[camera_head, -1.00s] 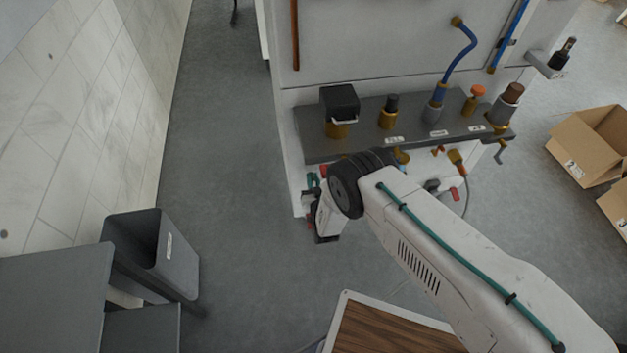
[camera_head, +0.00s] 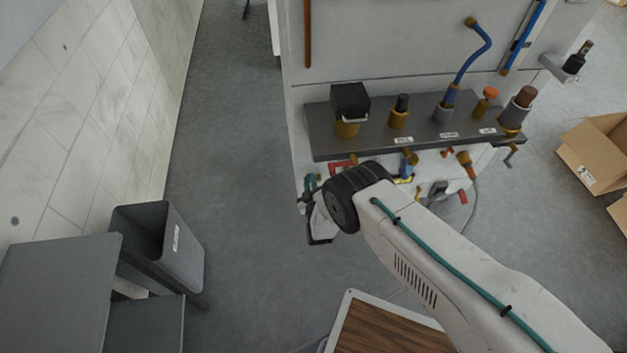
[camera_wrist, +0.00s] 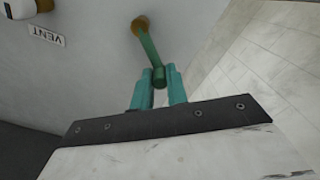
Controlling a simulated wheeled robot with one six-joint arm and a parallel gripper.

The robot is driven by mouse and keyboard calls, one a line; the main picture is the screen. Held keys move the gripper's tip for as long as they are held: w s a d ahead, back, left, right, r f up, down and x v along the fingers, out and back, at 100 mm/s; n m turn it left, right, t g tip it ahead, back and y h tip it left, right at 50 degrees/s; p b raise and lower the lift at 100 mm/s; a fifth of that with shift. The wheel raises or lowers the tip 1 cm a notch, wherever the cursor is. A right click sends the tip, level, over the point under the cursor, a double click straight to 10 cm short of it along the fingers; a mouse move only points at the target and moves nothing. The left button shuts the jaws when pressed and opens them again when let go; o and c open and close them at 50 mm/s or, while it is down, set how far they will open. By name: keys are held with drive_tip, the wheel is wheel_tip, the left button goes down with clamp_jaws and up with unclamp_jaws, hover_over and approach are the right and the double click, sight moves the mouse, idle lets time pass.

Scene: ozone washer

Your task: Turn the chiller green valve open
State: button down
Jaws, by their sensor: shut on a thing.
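The green valve handle (camera_wrist: 148,48) shows in the wrist view, reaching down from a brass fitting (camera_wrist: 140,24) on the white panel. My gripper (camera_wrist: 160,76) has its two teal fingers close together on the lower end of the green handle. In the head view, my gripper (camera_head: 311,184) is at the lower left corner of the machine's panel, and the green handle there is mostly hidden by my fingers and wrist.
A VENT label (camera_wrist: 46,36) is on the panel left of the handle. In the head view, a grey shelf (camera_head: 375,144) with several fittings juts out above my wrist. A red handle (camera_head: 342,166) is close to the wrist. Open floor (camera_head: 240,230) lies left of the machine, beside a grey bin (camera_head: 190,255).

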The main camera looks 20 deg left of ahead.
drive_tip(key=n, duration=0.1)
drive_tip(key=f+n, duration=0.1)
drive_tip(key=n, duration=0.1)
drive_tip(key=a+f+n, duration=0.1)
drive_tip(key=shift+s+n, duration=0.3)
drive_tip(key=shift+s, duration=0.05)
drive_tip(key=shift+s+a+f+n, duration=0.1)
drive_tip(key=shift+f+n, duration=0.4)
drive_tip(key=shift+n, duration=0.55)
drive_tip(key=shift+f+n, duration=0.45)
drive_tip(key=shift+n, duration=0.6)
drive_tip(key=c, duration=1.4)
unclamp_jaws()
drive_tip(key=v, duration=0.7)
drive_tip(key=shift+s, duration=0.35)
